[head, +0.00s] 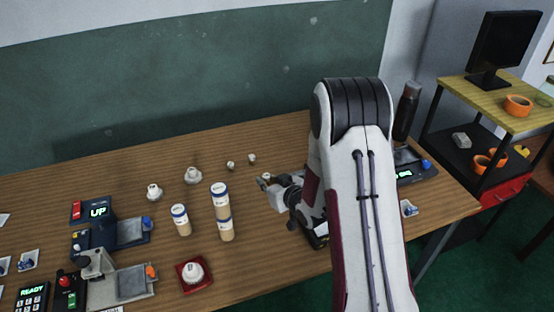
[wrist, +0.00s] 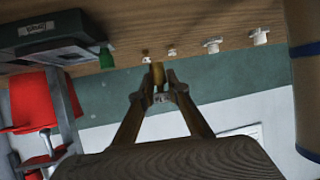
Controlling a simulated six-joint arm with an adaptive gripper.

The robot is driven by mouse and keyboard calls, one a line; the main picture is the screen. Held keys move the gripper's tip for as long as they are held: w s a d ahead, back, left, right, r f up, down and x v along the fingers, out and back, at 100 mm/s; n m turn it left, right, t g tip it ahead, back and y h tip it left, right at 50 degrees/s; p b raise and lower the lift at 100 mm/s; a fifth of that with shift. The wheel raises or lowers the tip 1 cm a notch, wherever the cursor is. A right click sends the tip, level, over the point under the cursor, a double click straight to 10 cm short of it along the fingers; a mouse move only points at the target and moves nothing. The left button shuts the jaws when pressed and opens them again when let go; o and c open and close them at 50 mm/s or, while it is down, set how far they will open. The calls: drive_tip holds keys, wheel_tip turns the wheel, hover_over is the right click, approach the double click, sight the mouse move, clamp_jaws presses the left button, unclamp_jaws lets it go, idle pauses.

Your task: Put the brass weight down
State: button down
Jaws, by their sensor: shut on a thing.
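My gripper (head: 268,181) is low over the wooden table (head: 290,145), left of my arm in the head view. In the wrist view my gripper (wrist: 160,86) is shut on the brass weight (wrist: 158,71), a small yellow-brown cylinder between the fingertips. In the head view I cannot clearly pick out the weight at the fingertips. I cannot tell whether its base touches the table or hangs just above it.
Pale knobbed weights (head: 193,175) stand left of my gripper, two small ones (head: 231,165) closest. A dark device (head: 418,172) with a green display is at right.

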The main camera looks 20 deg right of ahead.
drive_tip(key=w+d+r+m+h, duration=0.2)
drive_tip(key=w+d+m+h, duration=0.3)
drive_tip(key=w, duration=0.7)
drive_tip(key=m+g+h, duration=0.3)
drive_tip(key=m+h, duration=0.2)
hover_over(277, 158)
drive_tip(key=shift+r, duration=0.25)
idle(0.5)
drive_tip(key=shift+n, duration=0.3)
drive_tip(key=shift+f, duration=3.15)
drive_tip(key=shift+f, duration=1.8)
drive_tip(key=shift+f, duration=0.2)
